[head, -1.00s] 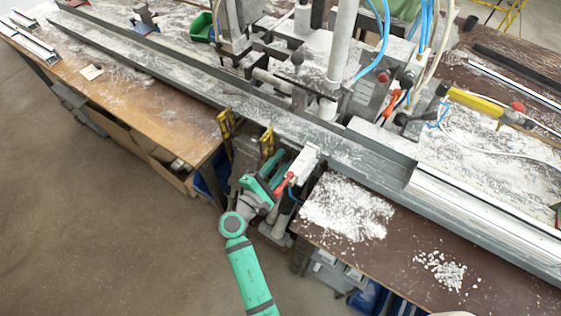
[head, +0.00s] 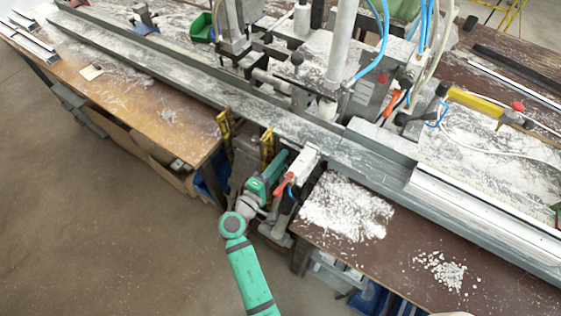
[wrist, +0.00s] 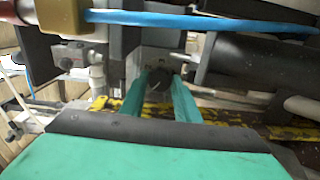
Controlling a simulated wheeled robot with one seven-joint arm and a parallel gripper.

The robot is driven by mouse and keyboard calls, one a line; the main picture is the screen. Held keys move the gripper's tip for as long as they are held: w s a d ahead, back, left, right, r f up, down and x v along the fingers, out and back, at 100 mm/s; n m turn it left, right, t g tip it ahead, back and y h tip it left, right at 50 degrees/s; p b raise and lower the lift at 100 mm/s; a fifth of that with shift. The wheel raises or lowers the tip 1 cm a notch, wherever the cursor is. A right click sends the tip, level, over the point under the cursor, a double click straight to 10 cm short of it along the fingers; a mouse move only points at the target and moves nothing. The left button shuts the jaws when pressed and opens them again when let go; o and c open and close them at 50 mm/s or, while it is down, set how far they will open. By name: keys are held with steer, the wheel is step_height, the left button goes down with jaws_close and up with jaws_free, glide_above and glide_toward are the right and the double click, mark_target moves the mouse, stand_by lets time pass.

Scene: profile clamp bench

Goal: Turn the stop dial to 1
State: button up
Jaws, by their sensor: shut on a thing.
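The stop dial (wrist: 159,79) is a small dark round knob with a faint light mark on its face, in the middle of the wrist view. It sits against a grey plate (wrist: 155,57). My gripper (wrist: 158,88) has its two green fingers on either side of the dial and is shut on it. Any numbers around the dial are too small or hidden to read. In the head view my green gripper (head: 274,168) reaches in under the bench's front edge, beside a white block with a red lever; the dial is hidden there.
A blue hose (wrist: 200,20) crosses above the dial in the wrist view, with a dark cylinder (wrist: 245,62) close on the right. A worn yellow-black bar (wrist: 235,135) runs below. In the head view, a red lever (head: 284,184) stands close to my gripper. The floor at left is clear.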

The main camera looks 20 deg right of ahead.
steer(key=m, duration=0.4)
steer(key=shift+a+m, duration=0.2)
steer(key=shift+m, duration=0.1)
stand_by(0.5)
steer(key=o, duration=1)
steer(key=shift+o, duration=0.2)
steer(key=shift+d, duration=0.1)
steer(key=v, duration=1)
steer(key=shift+s+a, duration=0.3)
steer(key=shift+f, duration=0.1)
